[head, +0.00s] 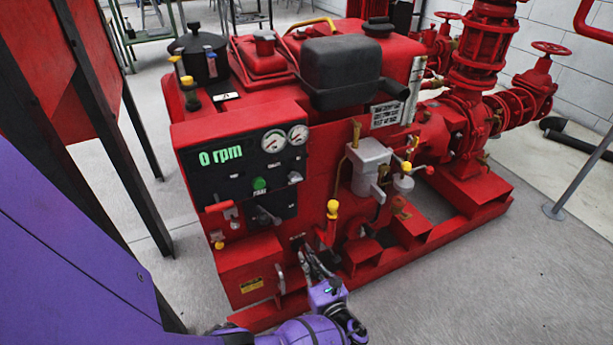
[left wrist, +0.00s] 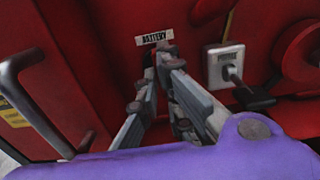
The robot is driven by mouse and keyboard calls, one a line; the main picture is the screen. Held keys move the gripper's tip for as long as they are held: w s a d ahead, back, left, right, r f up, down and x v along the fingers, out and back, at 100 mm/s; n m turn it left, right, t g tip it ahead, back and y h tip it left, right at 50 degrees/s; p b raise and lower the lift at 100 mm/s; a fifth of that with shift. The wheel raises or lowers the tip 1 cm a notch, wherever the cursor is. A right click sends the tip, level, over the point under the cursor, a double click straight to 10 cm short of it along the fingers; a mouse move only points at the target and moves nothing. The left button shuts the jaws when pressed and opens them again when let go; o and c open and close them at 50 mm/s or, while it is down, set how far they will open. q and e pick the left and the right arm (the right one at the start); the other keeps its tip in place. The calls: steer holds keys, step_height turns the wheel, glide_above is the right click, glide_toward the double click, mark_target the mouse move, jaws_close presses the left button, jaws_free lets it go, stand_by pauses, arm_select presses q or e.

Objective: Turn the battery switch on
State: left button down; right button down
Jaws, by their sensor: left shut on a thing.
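My left gripper (head: 306,252) is at the lower front of the red pumpset, just right of the lower red box. In the left wrist view its fingertips (left wrist: 160,56) are close together against the red panel, right by a white label reading BATTERY (left wrist: 154,38). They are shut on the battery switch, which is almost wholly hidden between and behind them. Only a dark bit shows near the tips, so its turned position cannot be told. My right gripper is in neither view.
A grey plate with a black key-like handle (left wrist: 231,72) is close right of the fingers. A dark bar handle (left wrist: 38,105) is at left. Above are the control panel (head: 245,165), showing 0 rpm, and a red lever with yellow tip (head: 332,215). Grey floor lies in front.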

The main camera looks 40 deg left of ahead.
arm_select(q)
steer(key=c, duration=1.9)
jaws_free()
steer(key=shift+c, duration=0.2)
steer(key=v, duration=1.2)
steer(key=shift+s+f, duration=0.1)
steer(key=shift+s, duration=0.05)
